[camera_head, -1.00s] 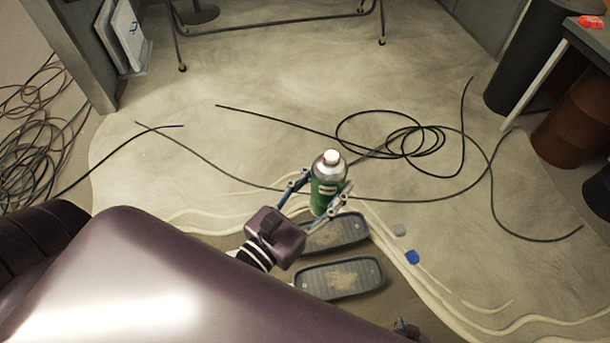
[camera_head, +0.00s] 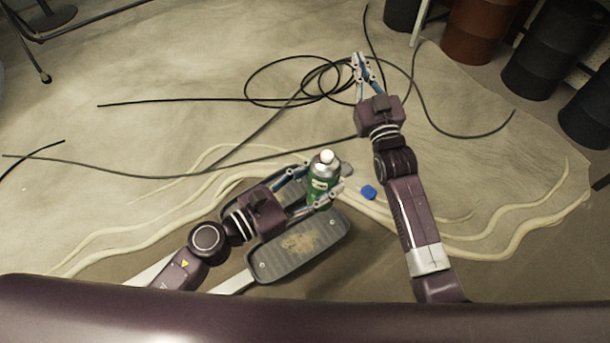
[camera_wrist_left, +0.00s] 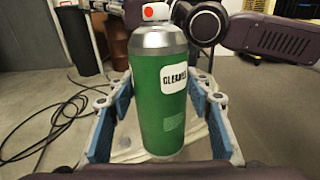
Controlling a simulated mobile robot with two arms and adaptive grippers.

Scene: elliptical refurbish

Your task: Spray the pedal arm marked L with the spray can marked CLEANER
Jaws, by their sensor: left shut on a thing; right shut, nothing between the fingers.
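A green spray can (camera_head: 322,182) with a silver shoulder and white cap stands upright in my left gripper (camera_head: 316,190). In the left wrist view the can (camera_wrist_left: 160,100) carries a white label reading CLEANER, and a red dot shows on its nozzle. My left gripper's fingers (camera_wrist_left: 160,122) are on both sides of the can. My right gripper (camera_head: 361,66) is shut and empty, up over the coiled cable. Two grey pedals lie below the left gripper: the nearer one (camera_head: 322,243) has a tan worn patch, the farther one (camera_head: 238,180) is partly hidden by the arm. No L mark is readable.
A black cable (camera_head: 300,80) lies coiled on the floor. A small blue piece (camera_head: 369,192) lies right of the can. Pale raised strands (camera_head: 480,232) run along the floor. Drums (camera_head: 482,28) stand at the upper right.

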